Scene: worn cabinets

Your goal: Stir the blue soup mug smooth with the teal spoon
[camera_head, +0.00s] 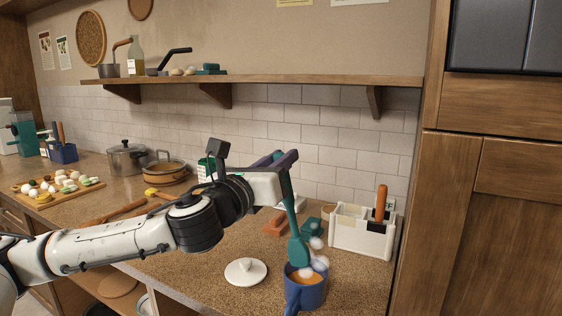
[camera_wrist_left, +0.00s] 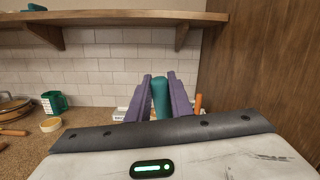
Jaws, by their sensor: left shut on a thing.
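The blue mug (camera_head: 305,296) stands on the counter near its front edge, with orange-brown soup showing inside. The teal spoon (camera_head: 298,248) hangs upright, broad end down, at the mug's mouth. I cannot tell whether its tip touches the soup. My left gripper (camera_head: 284,160) is shut on the upper part of the spoon's handle, above the mug. In the left wrist view the teal handle (camera_wrist_left: 160,98) sits between the purple fingers of my left gripper (camera_wrist_left: 159,85). White rounded puffs by the spoon's broad end may be steam. My right gripper is not in view.
A white lid (camera_head: 246,272) lies left of the mug. A white caddy (camera_head: 360,233) with an orange-handled tool stands behind right. A steel pot (camera_head: 128,159), a pan (camera_head: 165,174) and a board of food (camera_head: 60,190) are further left. A wooden shelf (camera_head: 290,80) runs above.

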